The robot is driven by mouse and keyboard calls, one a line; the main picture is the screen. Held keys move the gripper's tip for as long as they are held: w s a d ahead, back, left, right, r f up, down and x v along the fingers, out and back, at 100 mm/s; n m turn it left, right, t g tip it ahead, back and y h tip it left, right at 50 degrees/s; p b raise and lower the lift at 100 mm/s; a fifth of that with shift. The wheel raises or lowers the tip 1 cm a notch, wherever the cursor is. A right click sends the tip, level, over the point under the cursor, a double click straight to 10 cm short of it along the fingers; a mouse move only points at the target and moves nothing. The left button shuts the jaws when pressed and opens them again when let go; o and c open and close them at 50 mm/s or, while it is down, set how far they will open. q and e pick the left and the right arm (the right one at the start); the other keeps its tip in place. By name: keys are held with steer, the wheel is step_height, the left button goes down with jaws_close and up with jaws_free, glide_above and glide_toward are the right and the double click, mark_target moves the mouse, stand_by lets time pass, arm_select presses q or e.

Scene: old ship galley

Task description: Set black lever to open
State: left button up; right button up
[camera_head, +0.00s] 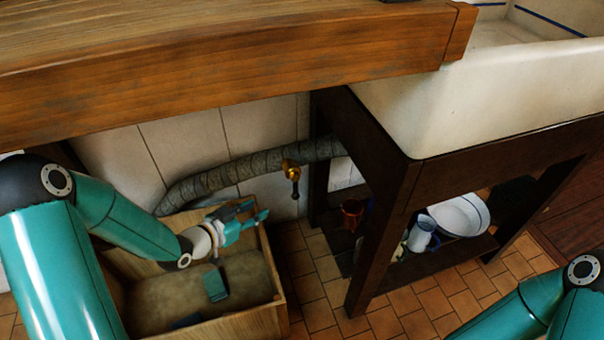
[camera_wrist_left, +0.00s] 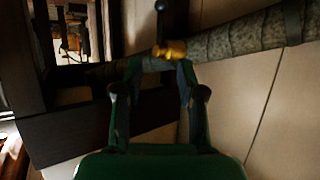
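The black lever (camera_head: 295,189) hangs down from a brass valve (camera_head: 291,169) on the grey wrapped pipe (camera_head: 240,167) under the counter. In the left wrist view the lever (camera_wrist_left: 160,22) has a round dark knob and points to the top edge, crosswise to the pipe (camera_wrist_left: 235,40). The brass valve (camera_wrist_left: 170,49) sits just beyond my fingertips. My left gripper (camera_head: 257,212) is open and empty, left of and below the lever in the head view, apart from it. Its fingers (camera_wrist_left: 160,68) stand apart in the wrist view. My right gripper is out of view; only its arm shows at lower right.
A wooden counter (camera_head: 230,60) overhangs the pipe. An open wooden crate (camera_head: 262,320) stands below my left arm. The dark sink stand's leg (camera_head: 380,240) is right of the valve. A white basin (camera_head: 460,214) and jug (camera_head: 422,234) sit on its shelf. Tiled floor between crate and stand is clear.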

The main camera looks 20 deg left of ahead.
mark_target(294, 188)
arm_select(q)
steer(key=b+x, duration=0.2)
steer(key=x, duration=0.6)
steer(key=b+x, duration=0.1)
steer(key=x, duration=0.7)
steer(key=shift+w+d+r+b, duration=0.1)
steer(key=shift+w+r+b, duration=0.05)
steer(key=shift+w+b, duration=0.2)
steer(key=shift+x, duration=0.75)
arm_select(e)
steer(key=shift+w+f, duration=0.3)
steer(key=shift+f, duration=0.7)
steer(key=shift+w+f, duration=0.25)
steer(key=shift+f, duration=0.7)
arm_select(q)
steer(key=shift+r, duration=0.1)
jaws_close()
steer(key=shift+d, duration=0.2)
steer(key=shift+w+a, duration=0.1)
steer(key=shift+a, duration=0.05)
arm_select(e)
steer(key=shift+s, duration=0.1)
